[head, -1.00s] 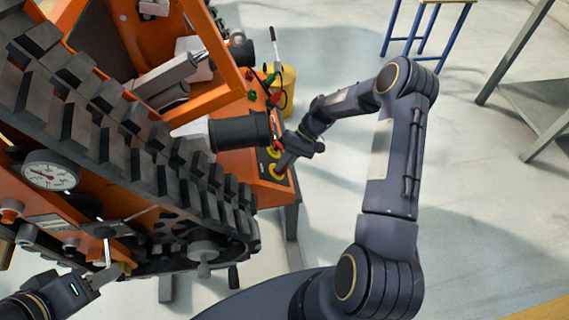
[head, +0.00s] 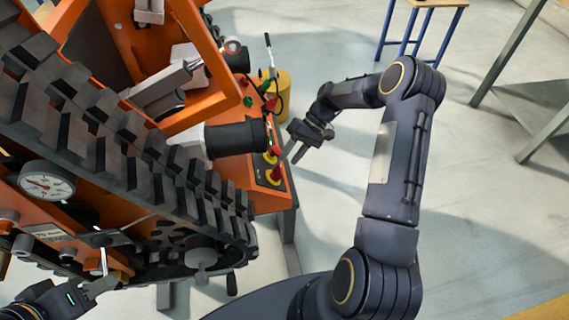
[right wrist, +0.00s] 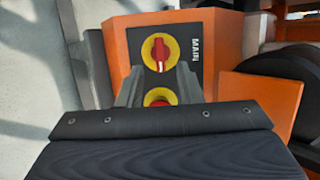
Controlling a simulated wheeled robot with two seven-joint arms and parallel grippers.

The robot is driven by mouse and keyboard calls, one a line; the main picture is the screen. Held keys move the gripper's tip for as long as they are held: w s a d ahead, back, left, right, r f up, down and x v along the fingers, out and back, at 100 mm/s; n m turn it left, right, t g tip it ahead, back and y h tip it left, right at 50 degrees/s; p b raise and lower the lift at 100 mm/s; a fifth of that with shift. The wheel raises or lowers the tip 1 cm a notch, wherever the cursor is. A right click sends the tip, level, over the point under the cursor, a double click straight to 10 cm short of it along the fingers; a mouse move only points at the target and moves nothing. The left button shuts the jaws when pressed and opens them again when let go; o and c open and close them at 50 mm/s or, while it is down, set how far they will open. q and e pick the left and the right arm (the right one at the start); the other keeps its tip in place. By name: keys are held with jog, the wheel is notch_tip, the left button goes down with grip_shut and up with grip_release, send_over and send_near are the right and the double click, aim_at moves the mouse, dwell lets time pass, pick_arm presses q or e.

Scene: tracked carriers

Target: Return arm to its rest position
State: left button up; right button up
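My right arm (head: 395,165) reaches up and bends back left toward the orange control panel. My right gripper (head: 294,152) is just right of the panel, empty and apart from the knobs. In the right wrist view its two fingers (right wrist: 160,88) stand apart. Beyond them, two red knobs on yellow discs show, the upper knob (right wrist: 160,53) beside a "MAIN" label and the lower knob (right wrist: 160,97) partly hidden. In the head view the knobs (head: 276,174) are on the panel. My left gripper (head: 108,282) is low left by the orange carrier; its fingertips are unclear.
The tracked carrier fills the left, with a black track (head: 100,130), a round gauge (head: 46,184) and a black cylinder (head: 236,138) near the panel. A blue-legged stool (head: 415,40) and a grey metal table (head: 530,100) stand at right. The floor between is clear.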

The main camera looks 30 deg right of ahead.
jog(key=shift+v, duration=0.85)
